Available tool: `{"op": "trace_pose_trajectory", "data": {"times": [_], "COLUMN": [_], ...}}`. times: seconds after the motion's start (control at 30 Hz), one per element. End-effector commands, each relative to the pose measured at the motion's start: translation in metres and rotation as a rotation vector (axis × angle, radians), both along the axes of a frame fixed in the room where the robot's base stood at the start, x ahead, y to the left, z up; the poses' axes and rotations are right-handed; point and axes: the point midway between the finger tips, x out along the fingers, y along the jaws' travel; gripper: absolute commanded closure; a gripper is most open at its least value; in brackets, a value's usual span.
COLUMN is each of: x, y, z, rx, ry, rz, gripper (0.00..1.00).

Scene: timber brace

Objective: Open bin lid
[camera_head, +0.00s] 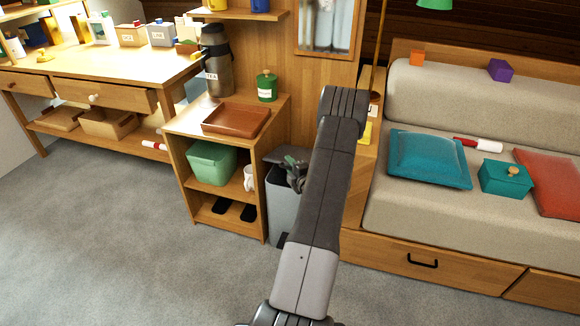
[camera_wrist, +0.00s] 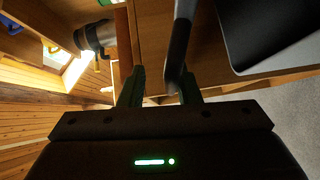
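The grey bin (camera_head: 283,208) stands on the floor between the small shelf unit and the sofa. Its dark lid (camera_head: 283,156) shows at the top, partly hidden by my gripper and arm. My gripper (camera_head: 295,175) is at the bin's top. In the wrist view its two fingers (camera_wrist: 158,88) are apart, with a clear gap. A thin grey strip, apparently the lid's edge (camera_wrist: 180,42), reaches between them, close to the right finger; I cannot tell if it touches. The bin's rounded grey rim and dark opening (camera_wrist: 270,35) show at right, so the lid appears raised from it.
The shelf unit (camera_head: 180,145) stands close left of the bin, bearing a brown tray (camera_head: 236,122), a flask (camera_head: 216,65) and a green canister (camera_head: 267,86). The sofa (camera_head: 420,213) stands close to the right. The carpet (camera_head: 110,235) is clear in front.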

Motion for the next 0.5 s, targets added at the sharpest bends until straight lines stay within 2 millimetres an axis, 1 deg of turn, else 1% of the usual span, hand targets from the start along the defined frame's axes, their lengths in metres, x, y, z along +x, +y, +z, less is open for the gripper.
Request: {"op": "trace_pose_trajectory", "data": {"times": [0.17,0.27,0.37,0.47,0.5], "x": [0.001,-0.003,-0.014,-0.032,-0.04], "y": [-0.001,-0.004,-0.01,-0.019,-0.023], "z": [0.0,0.0,0.001,0.004,0.004], "rx": [-0.001,-0.001,-0.001,0.001,0.0], "ry": [0.0,0.0,0.001,0.002,0.004], "rz": [-0.004,-0.005,-0.005,-0.006,-0.007], "gripper": [0.67,0.67,0.67,0.67,0.67]}}
